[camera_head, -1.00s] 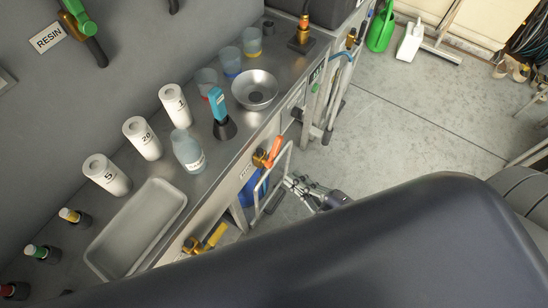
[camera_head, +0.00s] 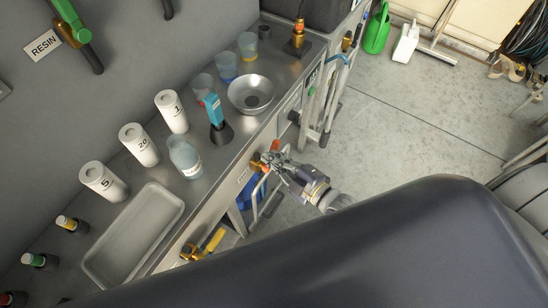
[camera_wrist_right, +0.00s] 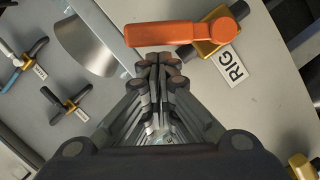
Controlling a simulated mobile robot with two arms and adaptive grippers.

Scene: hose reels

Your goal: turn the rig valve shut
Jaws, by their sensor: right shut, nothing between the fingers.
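The rig valve has an orange lever handle (camera_head: 275,145) and a brass body (camera_head: 257,160) on the front face of the steel bench. In the right wrist view the orange handle (camera_wrist_right: 165,34) lies across the top, its pivot at the right on the brass body (camera_wrist_right: 220,27), beside a RIG label (camera_wrist_right: 231,64). My right gripper (camera_head: 273,161) is at the valve with fingers together; its shut fingertips (camera_wrist_right: 160,66) sit just below the handle in the wrist view. I cannot tell whether they touch it. My left gripper is not in view.
A yellow-handled valve (camera_head: 214,240) is farther along the bench front. Labelled handles, one black (camera_wrist_right: 66,104), show in the wrist view.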

